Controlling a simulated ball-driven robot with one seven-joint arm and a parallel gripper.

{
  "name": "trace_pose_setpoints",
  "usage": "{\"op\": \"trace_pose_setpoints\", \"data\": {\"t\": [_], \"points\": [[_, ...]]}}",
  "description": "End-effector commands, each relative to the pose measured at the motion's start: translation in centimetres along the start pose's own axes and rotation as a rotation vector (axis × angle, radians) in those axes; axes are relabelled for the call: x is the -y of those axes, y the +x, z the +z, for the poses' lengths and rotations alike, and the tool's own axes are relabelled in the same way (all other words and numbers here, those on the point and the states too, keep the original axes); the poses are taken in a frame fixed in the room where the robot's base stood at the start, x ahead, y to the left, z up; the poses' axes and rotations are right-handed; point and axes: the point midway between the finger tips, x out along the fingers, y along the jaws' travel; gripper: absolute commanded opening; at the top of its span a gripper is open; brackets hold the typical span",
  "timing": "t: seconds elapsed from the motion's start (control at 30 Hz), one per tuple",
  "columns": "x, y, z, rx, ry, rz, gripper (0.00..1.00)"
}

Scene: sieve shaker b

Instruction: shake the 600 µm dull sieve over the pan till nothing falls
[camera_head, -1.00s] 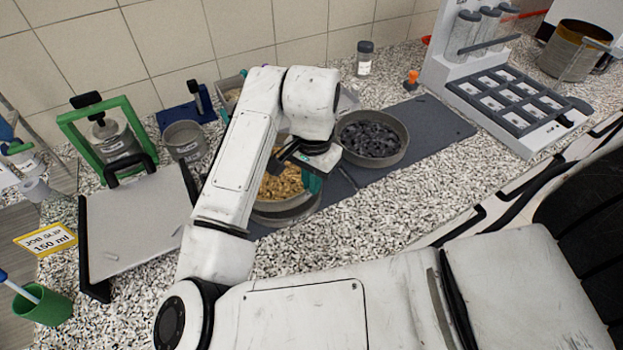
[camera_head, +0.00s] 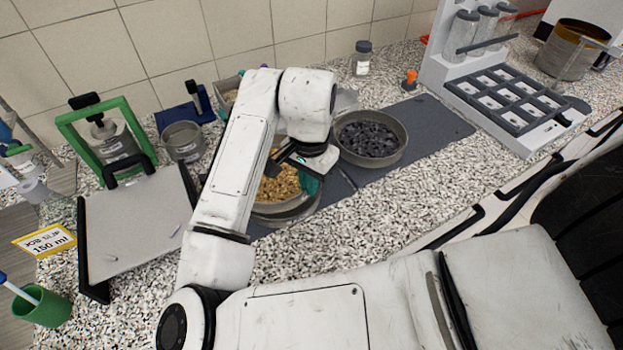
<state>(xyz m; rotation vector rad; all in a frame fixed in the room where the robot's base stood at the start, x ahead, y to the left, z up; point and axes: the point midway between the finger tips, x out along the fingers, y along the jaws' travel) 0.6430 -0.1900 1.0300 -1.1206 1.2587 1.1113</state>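A dull grey round sieve (camera_head: 285,208) full of tan granules is partly hidden behind my arm, left of centre. Its mesh size is not readable. My gripper (camera_head: 306,178) is at the sieve's right rim, with a teal finger against it, and looks shut on it; the fingertips are largely hidden. A second round grey rim, seemingly the pan (camera_head: 290,222), shows just under the sieve. The gap between them and the pan's inside are hidden, so I cannot see whether grains fall.
A grey round vessel (camera_head: 402,150) of dark lumps stands close right on the dark mat (camera_head: 440,122). A white rack (camera_head: 515,100) is at the right. A green-framed device (camera_head: 70,125), a grey tray-like plate (camera_head: 135,225) and a green cup (camera_head: 45,310) are left.

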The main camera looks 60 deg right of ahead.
Motion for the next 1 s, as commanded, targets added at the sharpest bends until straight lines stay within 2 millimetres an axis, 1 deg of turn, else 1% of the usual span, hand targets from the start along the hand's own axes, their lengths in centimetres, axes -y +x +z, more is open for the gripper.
{"op": "trace_pose_setpoints", "data": {"t": [0.07, 0.27, 0.33, 0.57, 0.67, 0.83, 1.0], "points": [[0.0, -0.1, -0.3, -0.001, 0.001, -0.001, 0.00], [-0.4, -0.2, -2.1, -0.002, 0.001, 0.001, 0.00], [-0.4, -0.1, -2.4, -0.001, 0.000, 0.000, 0.00], [-0.4, 0.0, -2.3, -0.001, -0.002, -0.001, 0.00], [-0.2, 0.1, -1.8, -0.001, -0.004, -0.001, 0.00], [0.0, 0.1, -0.2, -0.002, -0.004, -0.001, 0.00], [0.0, -0.1, 0.0, -0.001, 0.000, -0.001, 0.00]]}}
